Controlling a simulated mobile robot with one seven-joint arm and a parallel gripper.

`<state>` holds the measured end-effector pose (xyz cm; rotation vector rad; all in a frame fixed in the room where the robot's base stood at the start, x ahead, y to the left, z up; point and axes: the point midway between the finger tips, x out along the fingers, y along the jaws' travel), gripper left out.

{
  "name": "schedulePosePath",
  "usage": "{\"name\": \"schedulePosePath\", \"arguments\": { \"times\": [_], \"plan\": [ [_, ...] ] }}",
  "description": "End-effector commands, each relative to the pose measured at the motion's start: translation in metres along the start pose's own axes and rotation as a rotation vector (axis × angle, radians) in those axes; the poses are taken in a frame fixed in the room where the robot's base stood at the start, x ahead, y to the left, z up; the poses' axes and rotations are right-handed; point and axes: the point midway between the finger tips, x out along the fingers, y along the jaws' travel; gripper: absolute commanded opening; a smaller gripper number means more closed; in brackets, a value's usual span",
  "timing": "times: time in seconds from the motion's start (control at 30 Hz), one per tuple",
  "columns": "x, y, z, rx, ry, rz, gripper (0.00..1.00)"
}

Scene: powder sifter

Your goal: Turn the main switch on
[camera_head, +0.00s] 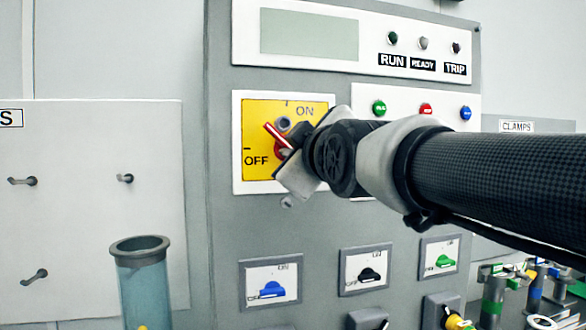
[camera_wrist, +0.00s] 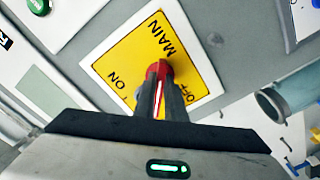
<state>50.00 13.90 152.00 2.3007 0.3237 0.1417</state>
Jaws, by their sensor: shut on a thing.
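The main switch (camera_head: 276,137) is a red rotary handle on a yellow plate (camera_head: 256,115) with a white border, marked ON at top and OFF at lower left. In the head view the handle's visible end points up and left, between the two marks. My gripper (camera_head: 288,150) is at the plate and hides its right part and much of the handle. In the wrist view my gripper (camera_wrist: 161,98) has its two fingers closed on the red handle (camera_wrist: 158,70), one on each side. The word MAIN shows on the plate there.
Below the plate are small blue (camera_head: 272,289), black (camera_head: 369,274) and green (camera_head: 445,261) switches. Round push buttons, including a green one (camera_head: 379,107), sit to the right near my arm. A clear cylinder (camera_head: 142,280) stands at lower left.

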Motion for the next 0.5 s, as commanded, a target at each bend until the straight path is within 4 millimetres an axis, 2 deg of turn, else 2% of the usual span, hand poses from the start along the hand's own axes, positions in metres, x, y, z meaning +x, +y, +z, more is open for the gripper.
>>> {"name": "schedulePosePath", "arguments": {
  "times": [0.5],
  "plan": [
    [0.0001,-0.0022,0.0021,0.485,0.0,0.001,0.0]
  ]
}}
